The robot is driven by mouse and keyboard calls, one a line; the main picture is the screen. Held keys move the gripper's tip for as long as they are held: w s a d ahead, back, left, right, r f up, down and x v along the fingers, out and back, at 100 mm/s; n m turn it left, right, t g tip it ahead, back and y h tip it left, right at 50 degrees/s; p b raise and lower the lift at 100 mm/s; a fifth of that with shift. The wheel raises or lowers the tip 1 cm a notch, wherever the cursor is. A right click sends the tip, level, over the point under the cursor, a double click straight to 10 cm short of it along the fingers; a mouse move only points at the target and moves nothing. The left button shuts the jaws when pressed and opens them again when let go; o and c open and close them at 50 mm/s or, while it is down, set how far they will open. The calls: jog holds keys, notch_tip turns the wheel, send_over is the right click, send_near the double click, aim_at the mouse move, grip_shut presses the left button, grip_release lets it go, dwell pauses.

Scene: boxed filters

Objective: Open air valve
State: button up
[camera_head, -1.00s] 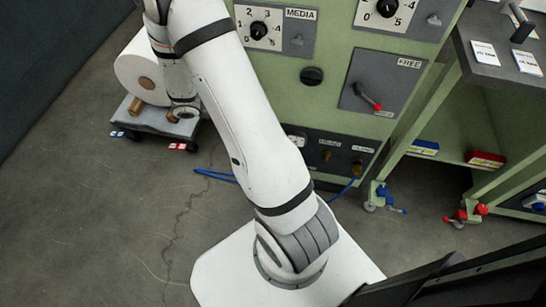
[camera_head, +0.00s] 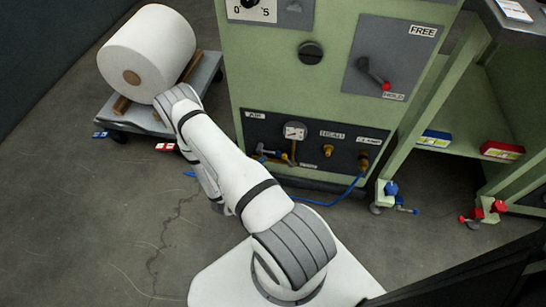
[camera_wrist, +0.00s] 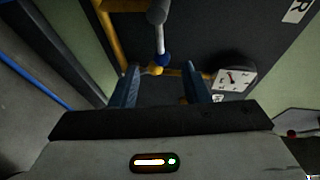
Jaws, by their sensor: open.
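A cart (camera_head: 205,75) with a large white roll (camera_head: 148,52) stands left of the green cabinet (camera_head: 265,70). A blue hose (camera_head: 325,203) runs along the floor in front of the panel. A green bench (camera_head: 440,120) stands at right. Yellow pipes (camera_wrist: 112,40) flank the valve.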

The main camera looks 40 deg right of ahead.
jog(key=shift+b+x, duration=0.95)
jog(key=shift+x, duration=2.65)
jog(key=shift+c, duration=0.4)
grip_shut()
